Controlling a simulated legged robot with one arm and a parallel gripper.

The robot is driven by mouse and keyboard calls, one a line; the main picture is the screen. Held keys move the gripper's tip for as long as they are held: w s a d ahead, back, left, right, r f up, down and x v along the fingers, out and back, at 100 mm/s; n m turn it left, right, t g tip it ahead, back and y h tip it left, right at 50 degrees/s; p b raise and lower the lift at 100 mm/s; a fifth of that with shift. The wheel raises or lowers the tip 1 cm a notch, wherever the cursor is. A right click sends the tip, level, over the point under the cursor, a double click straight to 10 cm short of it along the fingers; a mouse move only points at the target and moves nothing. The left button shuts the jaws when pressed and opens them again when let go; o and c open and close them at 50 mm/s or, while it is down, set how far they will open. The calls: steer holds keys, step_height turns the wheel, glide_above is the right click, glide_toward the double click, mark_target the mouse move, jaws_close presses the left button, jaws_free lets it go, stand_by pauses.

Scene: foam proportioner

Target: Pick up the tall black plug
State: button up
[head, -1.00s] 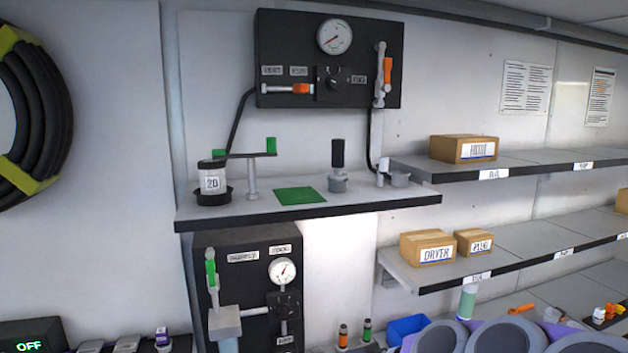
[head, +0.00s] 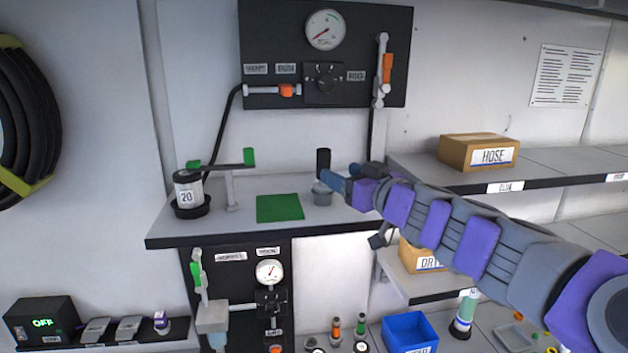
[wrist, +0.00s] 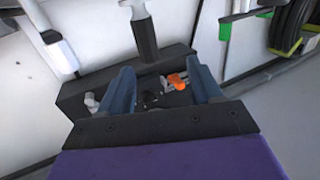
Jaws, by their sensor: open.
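The tall black plug (head: 323,159) stands upright in a grey cup (head: 322,194) on the upper left shelf. In the wrist view, which looks upside down, the plug (wrist: 145,38) hangs from the top edge, just beyond my fingertips. My gripper (head: 331,178) reaches in from the right, close beside the plug and low along it. Its two blue fingers are apart in the wrist view (wrist: 161,66). The plug does not appear to be between them, and I cannot tell whether they touch it.
A green mat (head: 280,208) lies left of the cup. Further left are a green-ended crossbar on a post (head: 231,186) and a container marked 20 (head: 188,190). A black gauge panel (head: 322,52) is on the wall behind. A HOSE box (head: 479,152) is on the right shelf.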

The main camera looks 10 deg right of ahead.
mark_target(328, 159)
steer(key=w+d+p, duration=0.1)
steer(key=w+d, duration=0.1)
steer(key=w, duration=0.4)
steer(key=w+a+p, duration=0.1)
steer(key=a, duration=0.1)
steer(key=w+a+p, duration=0.1)
steer(key=w+a, duration=0.2)
steer(key=shift+w+a+r+p, duration=0.15)
steer(key=shift+a+r+p, duration=0.15)
steer(key=shift+a+p, duration=0.1)
steer(key=shift+w+d, duration=0.15)
steer(key=shift+w, duration=0.05)
steer(key=shift+d, duration=1.4)
steer(key=shift+c, duration=1.1)
steer(key=shift+a, duration=1.1)
steer(key=c, duration=0.5)
steer(key=shift+a, duration=0.15)
steer(key=shift+c, duration=2)
steer(key=shift+d, duration=0.55)
jaws_close()
